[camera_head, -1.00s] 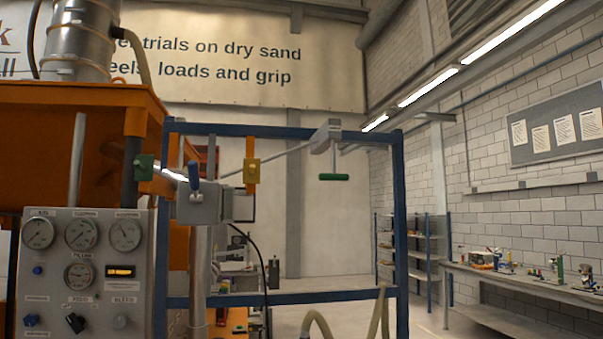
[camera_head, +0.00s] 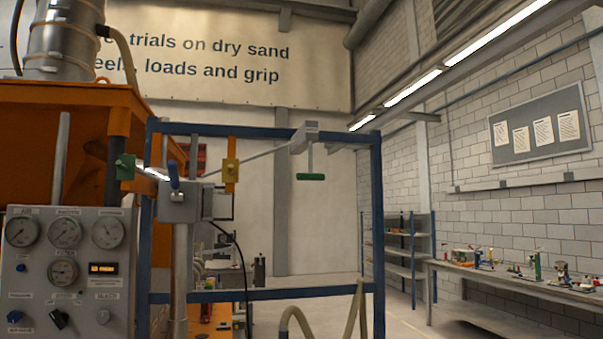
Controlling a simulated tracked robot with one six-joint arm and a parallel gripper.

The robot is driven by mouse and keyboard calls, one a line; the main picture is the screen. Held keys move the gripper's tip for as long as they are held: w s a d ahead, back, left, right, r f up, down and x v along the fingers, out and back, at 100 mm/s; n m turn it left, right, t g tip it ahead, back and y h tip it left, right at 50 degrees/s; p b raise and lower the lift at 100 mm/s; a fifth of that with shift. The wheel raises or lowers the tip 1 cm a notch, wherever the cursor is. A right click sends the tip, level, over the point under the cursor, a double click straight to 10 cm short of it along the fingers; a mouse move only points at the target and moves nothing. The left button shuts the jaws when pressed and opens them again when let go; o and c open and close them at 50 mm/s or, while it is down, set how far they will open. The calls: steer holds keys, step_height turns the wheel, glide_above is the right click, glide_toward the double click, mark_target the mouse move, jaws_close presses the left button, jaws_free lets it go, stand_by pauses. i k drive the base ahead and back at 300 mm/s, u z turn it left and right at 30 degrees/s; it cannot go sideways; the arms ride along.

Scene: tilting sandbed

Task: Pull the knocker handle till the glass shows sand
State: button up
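A green T-shaped handle (camera_head: 311,177) hangs on a short rod from a grey bracket (camera_head: 304,137) on the top bar of a blue frame (camera_head: 377,220). It looks like the knocker handle. My gripper is not in view.
An orange hopper (camera_head: 60,150) and a gauge panel (camera_head: 62,265) stand at the left. Hoses (camera_head: 300,322) curve up low in the middle. A workbench (camera_head: 520,280) with small items runs along the right wall. Shelves (camera_head: 405,255) stand behind. Floor shows between frame and bench.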

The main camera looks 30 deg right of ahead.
mark_target(300, 176)
steer(key=z, duration=0.05)
steer(key=i, duration=1)
steer(key=u, duration=0.05)
